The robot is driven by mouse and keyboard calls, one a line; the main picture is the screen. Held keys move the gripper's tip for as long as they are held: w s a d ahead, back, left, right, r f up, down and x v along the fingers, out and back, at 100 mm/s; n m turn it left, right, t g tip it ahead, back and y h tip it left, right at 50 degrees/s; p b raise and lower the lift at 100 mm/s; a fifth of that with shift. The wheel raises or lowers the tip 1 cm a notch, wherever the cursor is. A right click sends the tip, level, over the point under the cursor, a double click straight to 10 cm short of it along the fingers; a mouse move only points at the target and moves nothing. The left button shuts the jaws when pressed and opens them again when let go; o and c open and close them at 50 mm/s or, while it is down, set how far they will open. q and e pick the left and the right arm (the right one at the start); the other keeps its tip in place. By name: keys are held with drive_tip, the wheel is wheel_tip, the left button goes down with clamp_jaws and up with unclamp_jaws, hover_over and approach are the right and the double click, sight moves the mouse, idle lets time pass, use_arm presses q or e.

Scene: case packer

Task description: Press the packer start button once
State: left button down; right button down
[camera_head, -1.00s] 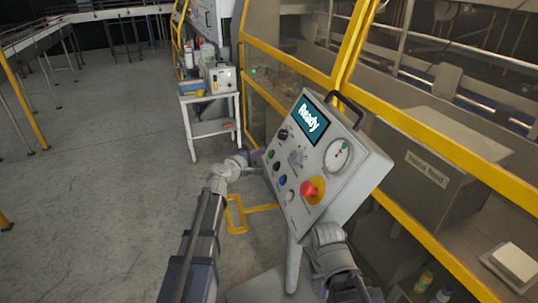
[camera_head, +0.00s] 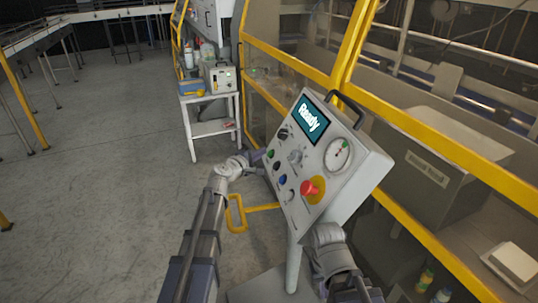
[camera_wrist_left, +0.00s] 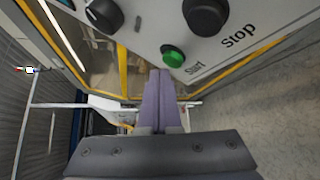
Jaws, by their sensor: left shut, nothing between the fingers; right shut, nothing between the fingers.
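The grey control panel (camera_head: 322,165) stands tilted on a post, and its screen (camera_head: 309,120) reads "Ready". The green start button (camera_head: 270,154) is on its left edge. In the left wrist view the green button (camera_wrist_left: 173,56), labelled "Start", is beside the black stop button (camera_wrist_left: 205,17). My left gripper (camera_head: 257,157) is shut and empty, close to the panel's left edge by the green button. In the left wrist view its fingertips (camera_wrist_left: 160,75) appear just below and left of the button; I cannot tell whether they touch. My right arm is below the panel; its fingers are hidden.
A red emergency knob (camera_head: 312,189), a blue button (camera_head: 283,180) and a gauge (camera_head: 338,155) are on the same panel. Yellow-framed guarding (camera_head: 290,58) runs behind it. A white side table (camera_head: 211,127) stands at the back.

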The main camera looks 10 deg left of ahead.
use_arm(q)
drive_tip(key=shift+w+d+f, duration=0.25)
drive_tip(key=shift+d+f, duration=0.1)
drive_tip(key=shift+d, duration=0.15)
idle(0.8)
drive_tip(key=shift+a+r, duration=0.15)
drive_tip(key=shift+s+a+r, duration=0.3)
drive_tip(key=shift+a, duration=0.2)
idle(0.4)
drive_tip(key=a+p, duration=0.1)
drive_tip(key=s+a+r+p, duration=0.2)
drive_tip(key=a, duration=0.1)
drive_tip(key=shift+r, duration=0.25)
drive_tip(key=shift+f, duration=0.1)
idle(0.6)
